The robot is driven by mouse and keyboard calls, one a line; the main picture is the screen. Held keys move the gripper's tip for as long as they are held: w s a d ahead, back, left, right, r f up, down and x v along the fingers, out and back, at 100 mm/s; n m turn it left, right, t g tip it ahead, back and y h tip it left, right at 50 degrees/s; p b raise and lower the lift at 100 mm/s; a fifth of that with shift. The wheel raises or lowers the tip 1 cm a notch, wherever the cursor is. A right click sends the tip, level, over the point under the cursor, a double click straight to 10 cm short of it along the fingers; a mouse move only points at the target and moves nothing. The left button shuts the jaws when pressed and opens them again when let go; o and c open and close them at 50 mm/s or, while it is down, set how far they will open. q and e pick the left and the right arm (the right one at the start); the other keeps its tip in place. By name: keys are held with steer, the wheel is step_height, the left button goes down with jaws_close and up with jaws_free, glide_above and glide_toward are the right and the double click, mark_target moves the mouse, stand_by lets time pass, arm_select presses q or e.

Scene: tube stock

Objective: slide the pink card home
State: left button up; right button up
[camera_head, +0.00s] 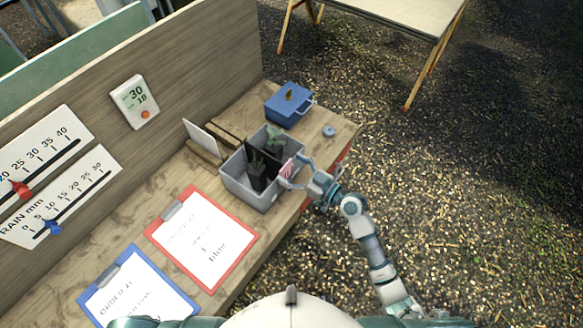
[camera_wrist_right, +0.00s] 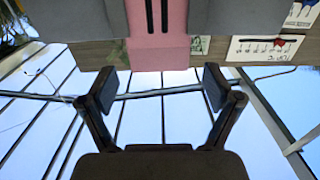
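The pink card (camera_head: 287,168) shows as a small pink-and-white patch at the right wall of the grey bin (camera_head: 236,184). In the right wrist view the pink card (camera_wrist_right: 157,50) is a pink panel with two dark stripes, between grey wall parts (camera_wrist_right: 230,18); its top is cut off by the frame. My right gripper (camera_head: 299,172) is at the bin's right side, beside the card. In the wrist view the right gripper's fingers (camera_wrist_right: 160,88) are wide apart with nothing between them, and the card appears beyond them. I cannot see my left gripper.
Dark upright pieces (camera_head: 257,172) and a green plant-like item (camera_head: 274,138) are in the bin. A blue box (camera_head: 287,105), a small blue disc (camera_head: 329,131), a white panel (camera_head: 201,137) and a red clipboard (camera_head: 205,240) surround it. A back board (camera_head: 190,65) rises behind the bench.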

steer(key=shift+s+d+f, duration=0.1)
steer(key=shift+s+d, duration=0.15)
steer(key=shift+d, duration=0.2)
steer(key=v, duration=1.1)
steer(key=shift+w, duration=0.1)
